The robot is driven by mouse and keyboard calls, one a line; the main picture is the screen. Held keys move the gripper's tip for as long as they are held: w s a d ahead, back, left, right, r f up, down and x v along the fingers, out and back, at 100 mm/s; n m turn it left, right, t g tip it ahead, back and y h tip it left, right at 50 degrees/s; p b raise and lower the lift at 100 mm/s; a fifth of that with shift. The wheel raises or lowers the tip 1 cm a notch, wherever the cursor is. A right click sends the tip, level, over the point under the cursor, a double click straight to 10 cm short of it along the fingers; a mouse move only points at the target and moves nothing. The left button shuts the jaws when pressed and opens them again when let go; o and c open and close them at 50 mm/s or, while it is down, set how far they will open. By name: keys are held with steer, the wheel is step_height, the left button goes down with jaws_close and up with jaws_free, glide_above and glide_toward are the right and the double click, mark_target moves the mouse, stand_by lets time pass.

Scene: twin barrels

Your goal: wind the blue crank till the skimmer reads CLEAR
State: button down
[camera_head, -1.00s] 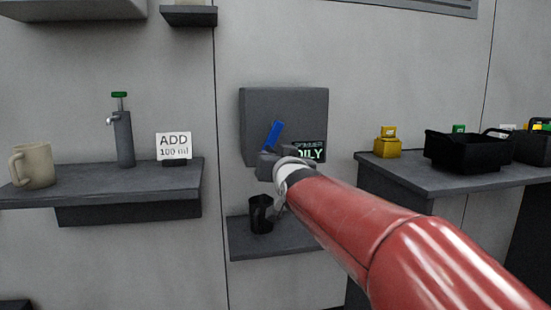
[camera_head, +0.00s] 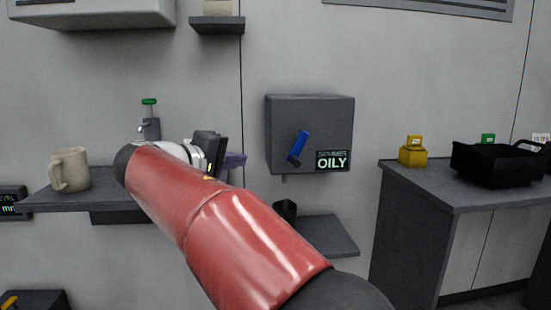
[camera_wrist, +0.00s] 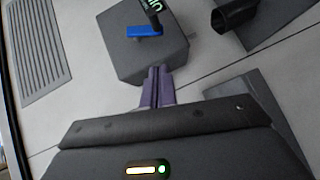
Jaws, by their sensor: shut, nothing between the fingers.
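The blue crank (camera_head: 299,147) is on the front of a dark grey wall box, the skimmer (camera_head: 310,112). Its handle slants, with the upper end to the right. The skimmer's display (camera_head: 332,160) reads OILY in pale letters. In the wrist view the blue crank (camera_wrist: 144,31) shows on the box (camera_wrist: 165,58), and the display (camera_wrist: 152,12) is partly cut off. My gripper (camera_head: 238,160) is left of the box, apart from the crank. Its purple fingers (camera_wrist: 157,80) are shut and empty in the wrist view.
A black cup (camera_head: 285,209) stands on a low shelf (camera_head: 325,238) under the box. A beige mug (camera_head: 70,170) and a green-topped dispenser (camera_head: 150,122) are at left. At right a counter (camera_head: 420,181) holds a yellow block (camera_head: 412,156) and a black basket (camera_head: 490,165).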

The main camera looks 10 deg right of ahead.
mark_target(291, 161)
steer(key=x, duration=0.4)
steer(key=s+d+x, duration=0.1)
steer(key=x, duration=0.7)
steer(key=shift+s+d+f, duration=0.1)
steer(key=shift+s+d, duration=0.05)
steer(key=shift+s, duration=0.15)
steer(key=shift+d+f, duration=0.15)
steer(key=shift+d, duration=0.4)
steer(key=shift+d+f, duration=0.1)
steer(key=shift+d+f+b, duration=0.3)
steer(key=shift+d+b, duration=0.25)
steer(key=shift+b, duration=0.3)
